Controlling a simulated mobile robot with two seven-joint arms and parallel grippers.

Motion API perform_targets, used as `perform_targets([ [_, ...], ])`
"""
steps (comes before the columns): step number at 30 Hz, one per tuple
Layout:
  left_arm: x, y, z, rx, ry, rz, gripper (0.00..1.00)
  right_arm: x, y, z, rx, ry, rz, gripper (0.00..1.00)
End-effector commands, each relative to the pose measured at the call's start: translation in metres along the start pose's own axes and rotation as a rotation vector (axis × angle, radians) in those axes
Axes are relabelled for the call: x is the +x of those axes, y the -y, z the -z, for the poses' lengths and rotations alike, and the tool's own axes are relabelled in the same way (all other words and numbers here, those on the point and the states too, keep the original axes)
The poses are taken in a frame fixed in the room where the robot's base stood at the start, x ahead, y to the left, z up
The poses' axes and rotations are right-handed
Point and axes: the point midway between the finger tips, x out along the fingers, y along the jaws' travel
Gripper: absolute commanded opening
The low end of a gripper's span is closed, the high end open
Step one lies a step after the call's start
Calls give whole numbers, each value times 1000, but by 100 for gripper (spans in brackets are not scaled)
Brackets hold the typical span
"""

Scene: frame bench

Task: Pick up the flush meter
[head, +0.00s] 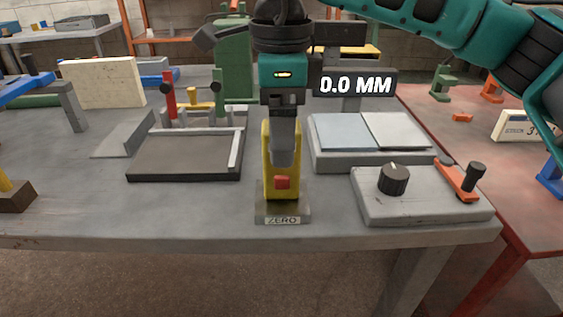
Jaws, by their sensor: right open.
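A yellow upright device with a red button, which looks like the flush meter (282,191), stands on a grey block labelled ZERO (283,216) near the bench's front edge. My right gripper (284,155) points down over it from above. Its jaws are open, and a grey finger overlaps the upper part of the yellow body. I cannot tell whether the finger touches it. The gripper hides the device's top and part of its front. A dark display (357,84) behind reads 0.0 MM. My left gripper is out of view.
A grey box with a black knob and orange lever (425,207) stands close on the right. Behind it is a tray with two pale plates (319,155). A dark flat plate (184,157) lies on the left. The front-left bench (130,212) is mostly clear.

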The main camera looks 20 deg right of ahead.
Motion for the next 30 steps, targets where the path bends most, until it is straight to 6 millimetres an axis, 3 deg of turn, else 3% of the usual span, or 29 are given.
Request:
perform_targets([
  [3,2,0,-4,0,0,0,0,17,-1,0,-1,0,0,77],
  [11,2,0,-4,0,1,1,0,19,-1,0,-1,0,0,75],
  [30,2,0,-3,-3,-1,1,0,18,0,0,-1,1,1,13],
])
